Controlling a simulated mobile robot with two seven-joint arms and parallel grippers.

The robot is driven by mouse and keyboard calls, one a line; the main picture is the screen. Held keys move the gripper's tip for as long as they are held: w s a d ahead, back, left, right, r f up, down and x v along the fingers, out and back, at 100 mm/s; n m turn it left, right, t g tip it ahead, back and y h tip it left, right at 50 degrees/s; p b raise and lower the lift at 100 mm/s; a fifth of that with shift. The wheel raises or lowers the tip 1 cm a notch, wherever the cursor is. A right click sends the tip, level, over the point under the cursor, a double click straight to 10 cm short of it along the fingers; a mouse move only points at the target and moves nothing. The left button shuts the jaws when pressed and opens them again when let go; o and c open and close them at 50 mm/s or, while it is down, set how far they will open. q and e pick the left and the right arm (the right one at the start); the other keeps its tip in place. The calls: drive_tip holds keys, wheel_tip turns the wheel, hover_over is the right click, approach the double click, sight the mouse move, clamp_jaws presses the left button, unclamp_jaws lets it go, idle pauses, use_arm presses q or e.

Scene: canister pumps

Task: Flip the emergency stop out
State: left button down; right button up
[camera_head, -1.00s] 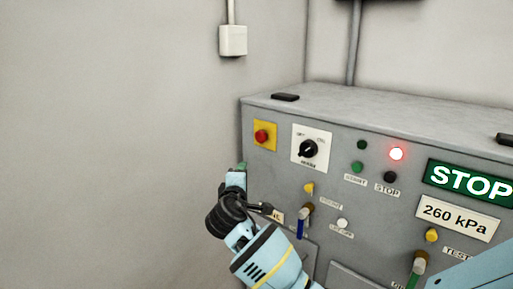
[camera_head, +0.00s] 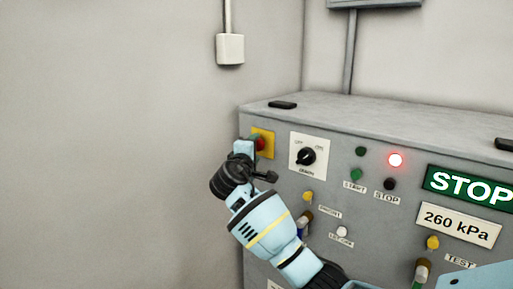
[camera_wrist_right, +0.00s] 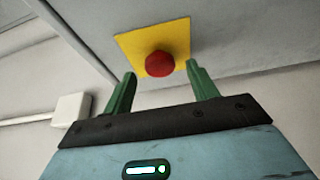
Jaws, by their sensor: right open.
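The emergency stop is a red mushroom button (camera_head: 260,143) on a yellow square plate (camera_head: 268,136) at the upper left of the grey panel. My right gripper (camera_head: 250,143) is in front of it in the head view and partly covers the button and plate. In the right wrist view the red button (camera_wrist_right: 159,64) shows beyond and between the two green fingertips of my right gripper (camera_wrist_right: 159,84). The fingers are apart with nothing between them but the view of the button; I cannot tell whether they touch it. My left gripper is not in view.
Right of the emergency stop is a black rotary knob (camera_head: 306,156) on a white plate. A lit red lamp (camera_head: 395,160), a green STOP display (camera_head: 468,187) and a 260 kPa readout (camera_head: 458,224) are further right. A wall box (camera_head: 230,49) hangs above left.

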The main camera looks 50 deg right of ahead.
drive_tip(key=shift+x, duration=1.3)
drive_tip(key=shift+c, duration=0.2)
